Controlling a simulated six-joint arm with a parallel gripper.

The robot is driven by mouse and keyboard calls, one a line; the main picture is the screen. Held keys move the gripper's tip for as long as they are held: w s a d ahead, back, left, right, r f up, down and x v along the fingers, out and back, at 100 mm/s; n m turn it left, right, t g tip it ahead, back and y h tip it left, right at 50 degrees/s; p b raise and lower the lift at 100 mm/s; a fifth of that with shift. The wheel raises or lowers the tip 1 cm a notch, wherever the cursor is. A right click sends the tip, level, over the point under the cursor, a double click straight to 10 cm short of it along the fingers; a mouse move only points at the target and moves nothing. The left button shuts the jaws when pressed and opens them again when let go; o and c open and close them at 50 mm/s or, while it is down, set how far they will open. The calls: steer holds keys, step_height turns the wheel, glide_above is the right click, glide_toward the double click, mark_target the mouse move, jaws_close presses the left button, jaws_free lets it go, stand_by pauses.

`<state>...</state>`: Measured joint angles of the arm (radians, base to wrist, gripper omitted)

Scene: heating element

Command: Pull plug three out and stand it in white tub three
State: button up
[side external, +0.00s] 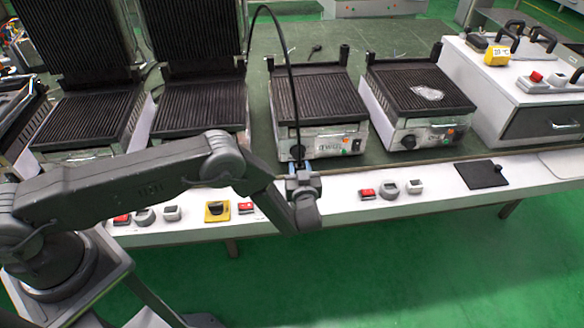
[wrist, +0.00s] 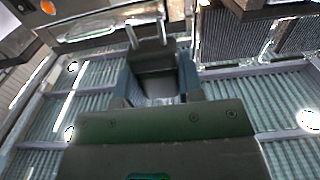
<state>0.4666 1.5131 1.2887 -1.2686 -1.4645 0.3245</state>
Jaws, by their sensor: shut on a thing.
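My gripper (side external: 303,181) is in front of the third grill from the left, over the white ledge. In the wrist view, the gripper (wrist: 156,72) is shut on a dark plug (wrist: 153,58). Two pale metal prongs show beyond the plug's body, pointing toward the top of the picture. In the side view the gripper mostly hides the plug, and its socket cannot be made out. A black cable (side external: 293,90) arches high and comes down near the gripper.
A black mat (side external: 482,174) lies at right. Several grills, including the third (side external: 318,100), stand behind.

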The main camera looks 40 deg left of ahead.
steer(key=shift+f, duration=2.85)
steer(key=shift+f, duration=2.35)
steer(key=o, duration=1)
steer(key=shift+a, duration=0.1)
steer(key=v, duration=1.4)
